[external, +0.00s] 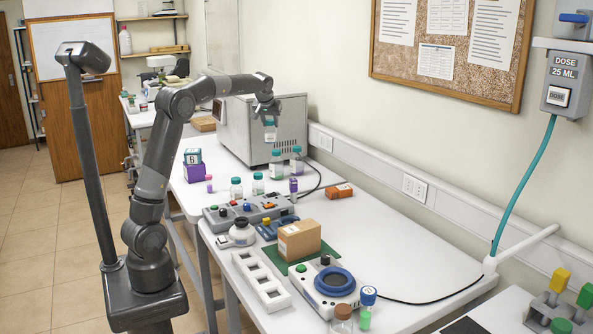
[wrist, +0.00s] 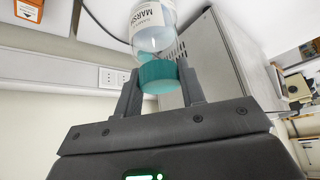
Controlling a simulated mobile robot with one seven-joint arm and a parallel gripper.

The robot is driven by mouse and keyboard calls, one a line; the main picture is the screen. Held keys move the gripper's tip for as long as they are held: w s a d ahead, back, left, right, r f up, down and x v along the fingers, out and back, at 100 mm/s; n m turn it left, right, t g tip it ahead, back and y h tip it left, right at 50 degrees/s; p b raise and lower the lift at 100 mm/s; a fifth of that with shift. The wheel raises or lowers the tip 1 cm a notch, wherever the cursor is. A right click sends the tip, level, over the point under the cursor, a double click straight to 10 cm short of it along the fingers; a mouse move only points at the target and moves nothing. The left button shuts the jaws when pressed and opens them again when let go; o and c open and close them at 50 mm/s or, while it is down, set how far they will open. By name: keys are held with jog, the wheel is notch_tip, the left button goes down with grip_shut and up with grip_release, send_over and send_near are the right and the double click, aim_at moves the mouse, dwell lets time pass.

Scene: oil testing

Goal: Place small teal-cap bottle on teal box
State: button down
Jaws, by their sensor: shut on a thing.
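My gripper (external: 268,112) is raised above the white table, in front of the grey oven-like box. It is shut on the teal cap of a clear bottle (external: 271,132), which hangs below the fingers. In the wrist view, my gripper (wrist: 160,82) has one finger on each side of the teal cap, and the labelled bottle (wrist: 152,25) extends beyond them. The teal box (external: 192,156), marked with a letter, sits on a purple box (external: 197,172) at the table's left edge. It is left of and lower than the held bottle, and nothing shows on its top.
Several teal-cap bottles (external: 276,165) stand on the table below my gripper. Small purple-topped bottles (external: 209,184) stand nearby. The grey oven-like box (external: 245,130) is close behind the held bottle. A control panel (external: 247,212) and cardboard box (external: 300,239) lie nearer the camera.

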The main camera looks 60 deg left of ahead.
jog(key=s+a+r+n+g+y, duration=0.1)
jog(key=s+a+r+n, duration=0.15)
jog(key=s+a, duration=0.75)
jog(key=s+a+r+n+g, duration=0.1)
jog(key=s+a+n, duration=0.2)
jog(key=s+a, duration=0.65)
jog(key=shift+s+a+f, duration=1.3)
jog(key=shift+a+f, duration=0.25)
jog(key=shift+f, duration=0.2)
jog(key=shift+s+a+f, duration=1.25)
jog(key=shift+a+f, duration=0.3)
jog(key=shift+f, duration=0.25)
jog(key=shift+s+a+f, duration=1.3)
jog(key=shift+a+f, duration=0.25)
jog(key=shift+f, duration=0.2)
jog(key=shift+f, duration=0.1)
jog(key=c, duration=0.9)
grip_release()
jog(key=v, duration=1.2)
jog(key=shift+w+d, duration=0.15)
jog(key=shift+w, duration=0.05)
